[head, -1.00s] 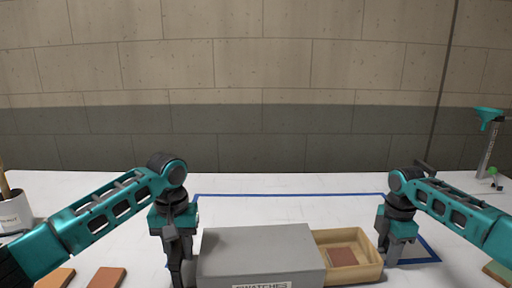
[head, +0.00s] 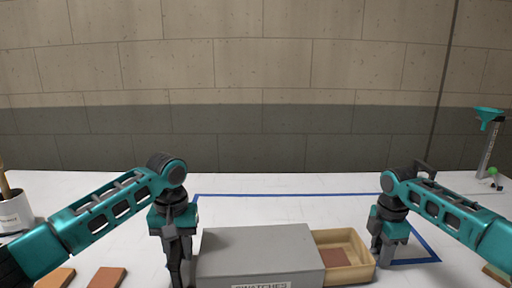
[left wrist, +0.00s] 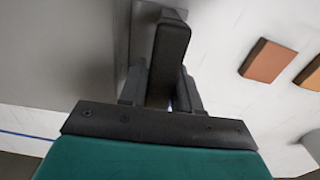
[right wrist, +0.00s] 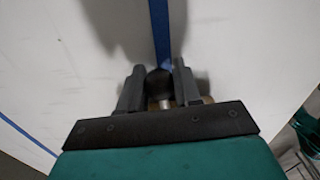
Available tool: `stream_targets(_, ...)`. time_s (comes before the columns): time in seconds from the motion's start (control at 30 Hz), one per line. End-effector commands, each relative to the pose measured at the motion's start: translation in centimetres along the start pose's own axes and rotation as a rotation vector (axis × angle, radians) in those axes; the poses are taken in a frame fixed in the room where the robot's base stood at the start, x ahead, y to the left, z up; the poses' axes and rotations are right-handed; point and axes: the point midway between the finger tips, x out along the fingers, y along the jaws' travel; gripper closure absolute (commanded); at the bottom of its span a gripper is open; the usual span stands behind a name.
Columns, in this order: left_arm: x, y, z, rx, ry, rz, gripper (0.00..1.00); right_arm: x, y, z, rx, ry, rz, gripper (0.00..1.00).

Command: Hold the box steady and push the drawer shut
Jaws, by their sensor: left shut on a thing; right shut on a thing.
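The grey box (head: 255,242), with a "SWATCHES" label on its front, sits at the bottom centre of the head view. Its wooden drawer (head: 358,246) sticks out to the right, partly open, with a reddish-brown swatch (head: 333,258) inside. My left gripper (head: 181,272) points down beside the box's left side. In the left wrist view it is shut on a dark bar-shaped handle (left wrist: 168,58) by the grey box. My right gripper (head: 384,256) is at the drawer's right end. In the right wrist view it is shut on a dark round knob (right wrist: 160,83), partly hidden between the fingers.
Blue tape (head: 290,195) marks an area on the white table. Two orange-brown tiles (head: 106,278) lie at the lower left. A white cup (head: 14,213) stands far left, and a stand with a teal funnel (head: 488,118) far right. The table behind the box is clear.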

Motion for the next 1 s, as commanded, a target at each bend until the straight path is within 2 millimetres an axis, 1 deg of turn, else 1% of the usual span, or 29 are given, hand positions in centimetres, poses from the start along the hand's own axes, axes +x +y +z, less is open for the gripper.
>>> stream_targets(0.03, -0.1, 0.4, 0.0, 0.006, 0.002, 0.009, 1.00, -0.1, 0.1, -0.5, -0.008, 0.009, 0.002, 1.00)
stream_targets(0.5, -0.1, 0.5, 0.1, 0.009, 0.002, 0.011, 1.00, -0.1, 0.1, -2.5, -0.010, 0.011, 0.003, 1.00)
stream_targets(0.87, -0.1, 0.5, 0.1, 0.010, 0.002, 0.011, 1.00, -0.1, 0.1, -2.6, -0.008, 0.010, 0.003, 1.00)
stream_targets(1.0, -0.1, 0.5, 0.1, 0.010, 0.002, 0.011, 1.00, -0.1, 0.1, -3.0, -0.008, 0.010, 0.003, 1.00)
